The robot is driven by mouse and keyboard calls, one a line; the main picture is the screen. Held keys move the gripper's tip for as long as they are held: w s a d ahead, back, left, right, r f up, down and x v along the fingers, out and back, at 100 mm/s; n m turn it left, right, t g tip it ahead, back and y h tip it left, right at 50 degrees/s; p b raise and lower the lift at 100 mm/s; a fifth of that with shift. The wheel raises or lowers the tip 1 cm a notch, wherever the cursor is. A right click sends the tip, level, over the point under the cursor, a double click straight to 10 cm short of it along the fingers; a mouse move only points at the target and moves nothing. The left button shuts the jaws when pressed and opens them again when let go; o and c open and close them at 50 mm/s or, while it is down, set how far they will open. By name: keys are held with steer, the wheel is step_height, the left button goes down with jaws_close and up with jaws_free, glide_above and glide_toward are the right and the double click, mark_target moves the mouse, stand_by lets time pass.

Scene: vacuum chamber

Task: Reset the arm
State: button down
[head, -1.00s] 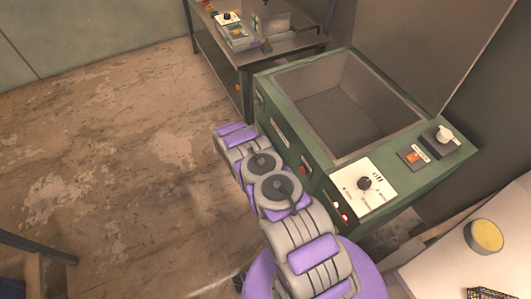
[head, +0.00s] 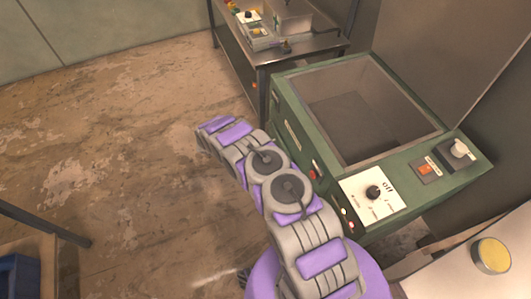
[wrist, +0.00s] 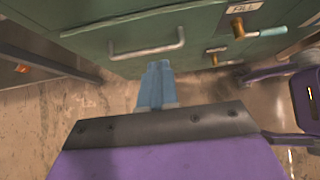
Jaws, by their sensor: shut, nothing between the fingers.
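My arm, grey with purple panels, reaches out from my purple body in the head view, beside the green chamber cabinet (head: 290,125). My gripper's fingertips are out of sight there. In the wrist view my gripper (wrist: 158,68) shows two blue fingers shut together with nothing between them. They point toward the cabinet's green front (wrist: 110,25), which has a metal handle (wrist: 147,50). Whether the fingertips touch the cabinet I cannot tell.
A metal table (head: 300,45) with equipment stands behind the cabinet. A pale table with a yellow-topped round container (head: 492,255) is at the lower right. A blue bin (head: 18,275) is at the lower left. The floor on the left is clear.

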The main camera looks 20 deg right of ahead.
steer(key=shift+r, duration=0.25)
